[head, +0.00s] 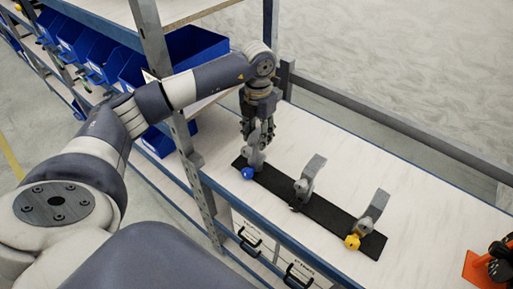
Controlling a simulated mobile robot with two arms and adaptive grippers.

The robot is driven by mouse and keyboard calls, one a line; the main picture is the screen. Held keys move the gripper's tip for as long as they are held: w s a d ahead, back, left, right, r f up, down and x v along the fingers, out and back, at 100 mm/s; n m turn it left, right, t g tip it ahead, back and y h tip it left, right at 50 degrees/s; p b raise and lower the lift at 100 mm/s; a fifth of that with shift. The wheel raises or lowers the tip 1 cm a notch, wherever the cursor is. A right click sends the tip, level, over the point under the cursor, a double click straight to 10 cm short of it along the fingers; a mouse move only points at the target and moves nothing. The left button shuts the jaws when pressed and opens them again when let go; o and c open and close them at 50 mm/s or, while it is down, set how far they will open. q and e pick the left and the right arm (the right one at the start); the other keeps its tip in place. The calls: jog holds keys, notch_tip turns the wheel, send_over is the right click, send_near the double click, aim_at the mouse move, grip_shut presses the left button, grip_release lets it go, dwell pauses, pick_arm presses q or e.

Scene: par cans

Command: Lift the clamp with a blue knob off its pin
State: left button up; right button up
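The clamp with a blue knob (248,173) stands at the far left end of a black strip (326,214) on the bench. My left gripper (257,138) points down from above, right at this clamp. Its fingers overlap the clamp's grey upper part, so I cannot tell whether they grip it or only stand around it. The pin is hidden. My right gripper is not in view.
A grey clamp (308,180) stands mid-strip, and a clamp with a yellow knob (372,216) stands at the near right end. An orange and black object (490,266) sits at the right edge. Blue bins (103,60) and a metal post (184,135) are at left.

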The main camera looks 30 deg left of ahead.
pick_arm(q)
grip_shut()
jog(key=shift+r, duration=0.1)
jog(key=shift+r+b, duration=0.5)
jog(key=shift+b, duration=0.05)
notch_tip(320, 180, up, 2)
jog(key=shift+r+b, duration=0.1)
jog(key=shift+b, duration=0.6)
jog(key=s+d+r+b, duration=0.1)
jog(key=s+d+b, duration=0.3)
jog(key=s+d, duration=0.5)
jog(key=shift+s+d+r, duration=0.35)
jog(key=shift+s, duration=1.55)
jog(key=shift+f, duration=0.15)
jog(key=shift+f+b, duration=0.2)
jog(key=shift+b, duration=0.3)
